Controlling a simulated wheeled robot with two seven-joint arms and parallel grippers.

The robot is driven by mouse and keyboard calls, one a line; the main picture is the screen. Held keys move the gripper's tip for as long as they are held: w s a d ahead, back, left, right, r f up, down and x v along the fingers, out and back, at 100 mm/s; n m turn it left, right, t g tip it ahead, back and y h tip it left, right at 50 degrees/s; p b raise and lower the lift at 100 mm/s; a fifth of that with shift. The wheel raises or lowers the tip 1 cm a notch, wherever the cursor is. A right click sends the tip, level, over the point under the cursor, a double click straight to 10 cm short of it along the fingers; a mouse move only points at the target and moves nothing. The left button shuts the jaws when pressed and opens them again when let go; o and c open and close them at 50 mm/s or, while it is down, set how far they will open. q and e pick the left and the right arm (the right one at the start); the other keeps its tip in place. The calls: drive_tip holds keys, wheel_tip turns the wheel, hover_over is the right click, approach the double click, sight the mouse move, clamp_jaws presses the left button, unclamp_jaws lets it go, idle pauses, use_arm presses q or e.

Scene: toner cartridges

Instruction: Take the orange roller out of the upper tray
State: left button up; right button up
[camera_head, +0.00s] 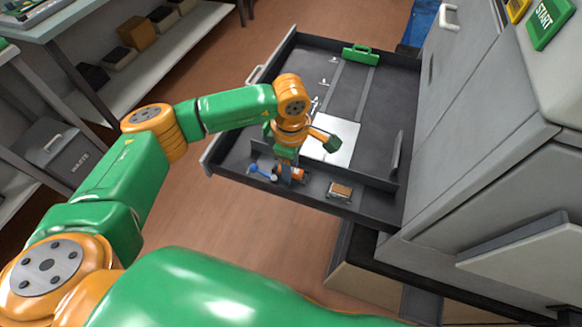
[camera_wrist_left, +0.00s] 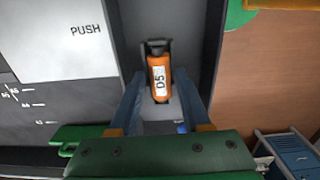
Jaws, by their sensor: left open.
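The orange roller (camera_wrist_left: 160,78), labelled D5, lies in a narrow dark compartment of the upper tray (camera_head: 385,75). A dark holder shows at its far end. My left gripper (camera_wrist_left: 158,88) is open, with one blue finger on each side of the roller; I cannot tell whether they touch it. In the head view a small orange part of the roller (camera_head: 297,171) shows beside my left gripper (camera_head: 286,174), which mostly hides it. My right gripper is out of view.
A blue item (camera_head: 260,172) and a small brown-and-grey block (camera_head: 340,190) share the front compartment. A divider wall separates it from the white PUSH plate (camera_head: 336,142). The grey machine (camera_head: 480,130) bounds the right.

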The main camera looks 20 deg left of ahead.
use_arm(q)
clamp_jaws()
drive_tip(key=shift+r, duration=0.1)
